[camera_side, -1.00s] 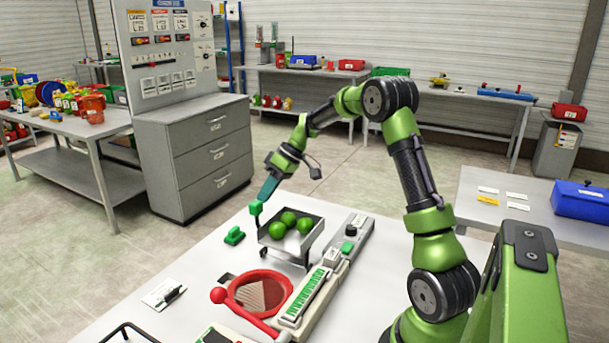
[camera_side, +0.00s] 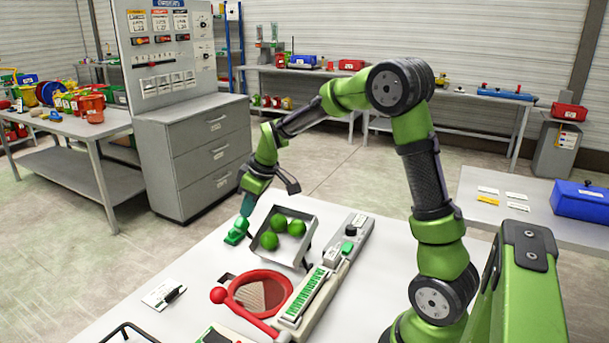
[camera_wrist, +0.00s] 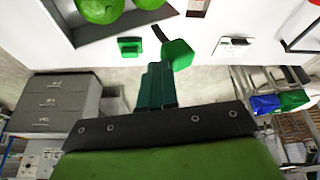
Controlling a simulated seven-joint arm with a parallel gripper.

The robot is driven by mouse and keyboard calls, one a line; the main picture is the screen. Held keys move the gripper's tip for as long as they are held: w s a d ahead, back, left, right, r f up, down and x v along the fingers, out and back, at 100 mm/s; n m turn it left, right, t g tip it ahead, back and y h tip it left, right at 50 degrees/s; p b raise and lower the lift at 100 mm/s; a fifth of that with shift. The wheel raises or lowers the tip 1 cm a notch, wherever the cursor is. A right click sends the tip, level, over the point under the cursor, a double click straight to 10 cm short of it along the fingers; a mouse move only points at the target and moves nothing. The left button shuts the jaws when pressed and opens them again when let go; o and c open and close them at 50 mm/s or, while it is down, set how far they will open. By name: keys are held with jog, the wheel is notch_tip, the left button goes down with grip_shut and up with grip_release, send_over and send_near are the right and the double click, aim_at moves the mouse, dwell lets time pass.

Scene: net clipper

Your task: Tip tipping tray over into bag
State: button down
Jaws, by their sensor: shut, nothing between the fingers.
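The tipping tray (camera_side: 309,238) is a grey open box, tilted with its near edge low, and holds several green balls (camera_side: 269,242). Its green knob (camera_wrist: 177,54) sits on a dark bar in the wrist view. The bag (camera_side: 262,291) is a net in a red ring on the bench, in front of the tray's low side. My gripper (camera_side: 243,219) is at the tray's left, pointing down. In the wrist view my fingers (camera_wrist: 160,72) are shut and empty, against or very close beside the knob; contact is unclear. The knob and bench block overlap in the side view.
A small green block (camera_wrist: 130,47) rests on the bench beside the knob. A grey control strip (camera_side: 346,250) lies right of the tray. A white card (camera_side: 160,293) lies at the left. The bench between card and tray is clear.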

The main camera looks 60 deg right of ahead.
aim_at(236, 225)
jog(key=shift+a+f+h, duration=0.2)
jog(key=shift+a+h, duration=0.2)
jog(key=shift+a, duration=0.4)
jog(key=shift+a+f, duration=0.3)
jog(key=shift+a, duration=0.4)
jog(key=shift+a+f, duration=0.3)
jog(key=shift+a, duration=0.35)
jog(key=shift+a+f, duration=0.65)
jog(key=shift+a, duration=0.25)
jog(key=shift+a+f, duration=0.6)
jog(key=shift+a, duration=0.3)
jog(key=shift+s, duration=0.1)
jog(key=d+r, duration=0.3)
jog(key=shift+d+r, duration=0.15)
jog(key=shift+r, duration=0.25)
jog(key=s+a+r, duration=0.3)
jog(key=r, duration=0.6)
jog(key=shift+s, duration=0.25)
